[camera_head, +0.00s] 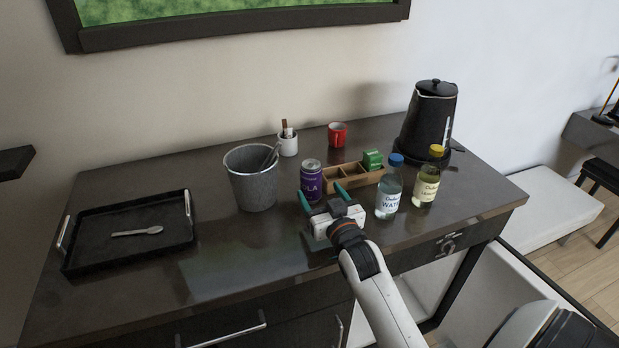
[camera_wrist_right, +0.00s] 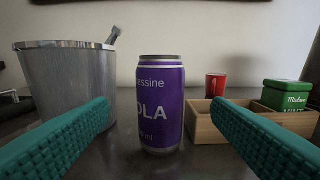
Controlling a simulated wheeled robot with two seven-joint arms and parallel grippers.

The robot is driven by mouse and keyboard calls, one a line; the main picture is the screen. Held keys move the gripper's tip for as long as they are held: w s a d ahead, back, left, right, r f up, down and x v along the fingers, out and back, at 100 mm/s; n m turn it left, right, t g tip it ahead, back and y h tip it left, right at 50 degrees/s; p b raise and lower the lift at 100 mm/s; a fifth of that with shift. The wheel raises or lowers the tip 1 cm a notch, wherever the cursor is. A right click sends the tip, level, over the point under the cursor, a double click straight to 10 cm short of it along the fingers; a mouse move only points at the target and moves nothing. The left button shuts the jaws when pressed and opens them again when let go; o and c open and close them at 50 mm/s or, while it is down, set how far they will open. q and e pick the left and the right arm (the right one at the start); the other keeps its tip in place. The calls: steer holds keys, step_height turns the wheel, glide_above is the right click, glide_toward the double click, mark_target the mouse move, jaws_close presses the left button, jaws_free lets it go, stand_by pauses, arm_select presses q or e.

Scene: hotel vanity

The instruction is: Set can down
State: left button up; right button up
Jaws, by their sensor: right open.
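A purple cola can (camera_head: 311,181) stands upright on the dark vanity top (camera_head: 235,262), between the grey bucket and the wooden box. My right gripper (camera_head: 322,198) is open just in front of the can, with its teal fingers pointing toward it. In the right wrist view the can (camera_wrist_right: 160,104) stands upright beyond the fingers, centred in the gap between them (camera_wrist_right: 162,130), and neither finger appears to touch it. The can's label faces the wrist camera. My left gripper is not in view.
A grey bucket (camera_head: 250,182) stands left of the can, a wooden box (camera_head: 352,177) right. Water (camera_head: 389,190) and yellow-capped (camera_head: 428,180) bottles stand right of my gripper. A black kettle (camera_head: 430,120), red mug (camera_head: 337,134), white cup (camera_head: 288,146) and black tray (camera_head: 95,252) surround them. The front-left top is clear.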

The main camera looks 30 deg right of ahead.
mark_target(315, 185)
steer(key=x, duration=0.3)
steer(key=shift+w+d+f, duration=0.1)
steer(key=shift+w, duration=0.2)
steer(key=shift+p+x, duration=0.65)
steer(key=shift+x, duration=2)
steer(key=shift+c, duration=0.8)
steer(key=c, duration=1)
